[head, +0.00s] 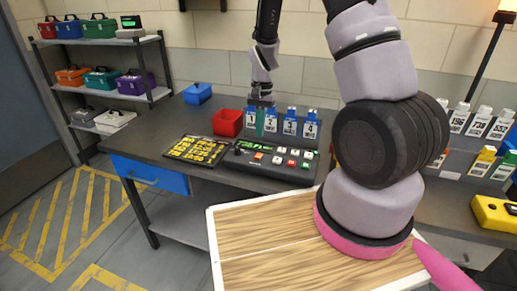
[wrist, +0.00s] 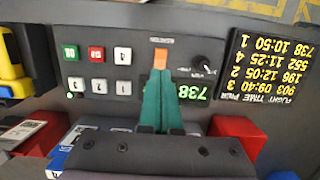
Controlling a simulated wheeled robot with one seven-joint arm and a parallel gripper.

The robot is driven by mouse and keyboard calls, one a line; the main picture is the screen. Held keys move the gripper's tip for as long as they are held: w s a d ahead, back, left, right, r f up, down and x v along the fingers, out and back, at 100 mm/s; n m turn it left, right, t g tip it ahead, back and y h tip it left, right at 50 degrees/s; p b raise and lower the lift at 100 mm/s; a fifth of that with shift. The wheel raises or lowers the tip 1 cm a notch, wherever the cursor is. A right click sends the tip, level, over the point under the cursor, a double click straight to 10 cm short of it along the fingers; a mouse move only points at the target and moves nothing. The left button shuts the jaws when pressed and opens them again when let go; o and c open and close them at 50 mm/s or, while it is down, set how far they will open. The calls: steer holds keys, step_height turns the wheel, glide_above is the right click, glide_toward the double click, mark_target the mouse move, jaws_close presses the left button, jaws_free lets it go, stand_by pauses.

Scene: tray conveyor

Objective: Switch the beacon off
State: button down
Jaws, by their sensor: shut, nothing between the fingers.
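The amber beacon lamp (head: 508,12) stands on a dark pole at the upper right of the head view and looks lit, its top cut off. The black control panel (head: 272,165) lies on the bench. In the wrist view the panel (wrist: 125,70) has an orange switch (wrist: 161,56), numbered white buttons, a red button (wrist: 96,53), a green button (wrist: 71,52), a black knob (wrist: 204,62) and a green "738" display. My gripper (wrist: 160,75) is shut and empty, its teal fingertips right at the orange switch; contact cannot be told. In the head view my gripper (head: 260,134) is above the panel's back edge.
A yellow-lettered flight board (head: 197,150) lies left of the panel. A red bin (head: 227,122) and blue bin (head: 198,93) stand behind it. Numbered blue cards (head: 290,124) stand behind the panel. A shelf with coloured cases (head: 100,27) is at left.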

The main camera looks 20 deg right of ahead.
mark_target(258, 157)
steer(key=f, duration=0.5)
steer(key=s+f, duration=0.1)
steer(key=f, duration=0.1)
steer(key=shift+a+f, duration=0.15)
steer(key=shift+a, duration=0.15)
steer(key=shift+s+a+f, duration=0.15)
steer(key=shift+s+f, duration=0.25)
steer(key=shift+s, duration=0.05)
